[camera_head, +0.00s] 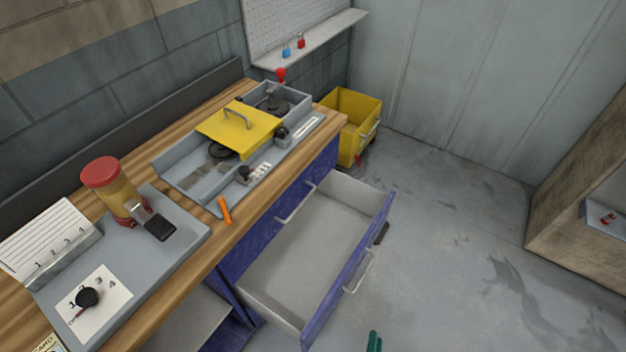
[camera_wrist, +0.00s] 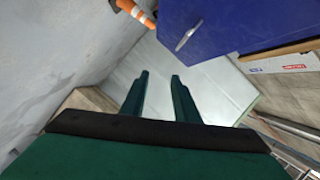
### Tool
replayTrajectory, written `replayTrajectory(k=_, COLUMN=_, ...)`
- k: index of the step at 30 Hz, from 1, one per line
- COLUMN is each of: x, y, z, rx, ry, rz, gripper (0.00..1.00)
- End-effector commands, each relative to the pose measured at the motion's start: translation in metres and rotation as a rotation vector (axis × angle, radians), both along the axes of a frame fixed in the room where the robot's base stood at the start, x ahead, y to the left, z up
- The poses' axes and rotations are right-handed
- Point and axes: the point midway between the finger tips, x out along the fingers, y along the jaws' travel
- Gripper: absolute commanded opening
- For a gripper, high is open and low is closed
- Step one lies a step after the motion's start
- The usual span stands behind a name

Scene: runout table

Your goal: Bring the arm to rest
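My gripper (camera_wrist: 160,75) shows in the wrist view as two dark green fingers standing apart with nothing between them, so it is open. In the head view only a small green part of my gripper (camera_head: 374,342) shows at the bottom edge, over the floor and to the right of the open drawer (camera_head: 310,235). It looks apart from the drawer. The rest of my arm is out of the head view.
The blue workbench (camera_head: 317,178) has its empty drawer pulled out. On its top stand a grey tray with a yellow lid (camera_head: 238,129), a red-capped jar (camera_head: 113,190) and an orange-handled tool (camera_head: 224,210). A yellow bin (camera_head: 350,140) stands behind. Floor at right is clear.

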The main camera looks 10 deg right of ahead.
Motion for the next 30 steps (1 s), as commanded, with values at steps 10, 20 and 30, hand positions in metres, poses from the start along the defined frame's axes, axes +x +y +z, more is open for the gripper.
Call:
replayTrajectory(k=10, x=-0.011, y=0.037, z=0.032, rx=-0.132, ry=0.059, rz=0.122, gripper=0.28)
replayTrajectory(k=20, x=-0.032, y=0.102, z=0.092, rx=-0.358, ry=0.138, rz=0.31, gripper=0.28)
replayTrajectory(k=30, x=-0.069, y=0.207, z=0.226, rx=-0.779, ry=0.223, rz=0.57, gripper=0.28)
